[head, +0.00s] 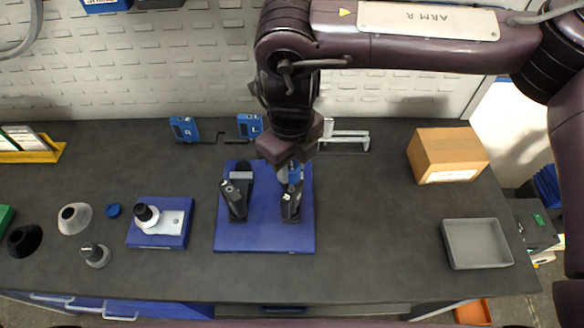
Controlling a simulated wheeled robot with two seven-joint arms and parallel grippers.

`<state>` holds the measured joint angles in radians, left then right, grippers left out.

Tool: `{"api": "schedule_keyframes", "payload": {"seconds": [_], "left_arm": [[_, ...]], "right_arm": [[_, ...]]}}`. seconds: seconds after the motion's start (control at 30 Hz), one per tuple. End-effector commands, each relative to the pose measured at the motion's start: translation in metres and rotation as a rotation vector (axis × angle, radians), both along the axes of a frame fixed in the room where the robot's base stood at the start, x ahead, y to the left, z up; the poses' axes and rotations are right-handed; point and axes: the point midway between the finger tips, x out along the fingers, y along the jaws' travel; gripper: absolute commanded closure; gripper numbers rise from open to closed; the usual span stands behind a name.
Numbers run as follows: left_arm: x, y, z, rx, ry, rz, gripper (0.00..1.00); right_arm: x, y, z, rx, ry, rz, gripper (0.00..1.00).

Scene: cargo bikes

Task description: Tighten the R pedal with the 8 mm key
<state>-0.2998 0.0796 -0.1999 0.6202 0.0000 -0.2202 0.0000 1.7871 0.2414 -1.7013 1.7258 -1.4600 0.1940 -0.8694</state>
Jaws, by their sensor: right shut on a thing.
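Two dark pedals stand on a blue plate (264,242) in the middle of the bench, a left one (234,200) and a right one (291,206). I cannot read which is marked R. My right gripper (291,158) comes down from above, over the right pedal. It is shut on a small blue-handled piece (295,173), seemingly a key, just above or at the right pedal's far end. Its size mark and lower end are hidden, so I cannot tell whether it touches the pedal. My left gripper is not in view.
Blue labelled blocks (184,128) (250,126) stand behind the plate. A blue base with a metal part (160,222) and several knobs and cones are left. A cardboard box (447,155) and a grey tray (476,243) are right. Bare bench lies between plate and tray.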

Motion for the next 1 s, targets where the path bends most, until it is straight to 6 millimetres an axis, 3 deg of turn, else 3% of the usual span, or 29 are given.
{"api": "schedule_keyframes", "payload": {"seconds": [0.33, 1.0], "left_arm": [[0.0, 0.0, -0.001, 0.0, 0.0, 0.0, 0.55], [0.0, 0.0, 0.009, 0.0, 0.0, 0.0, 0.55]], "right_arm": [[-0.003, -0.001, -0.004, -0.004, 0.009, 0.005, 1.0], [-0.001, 0.0, 0.008, -0.001, 0.002, 0.006, 1.0]]}}
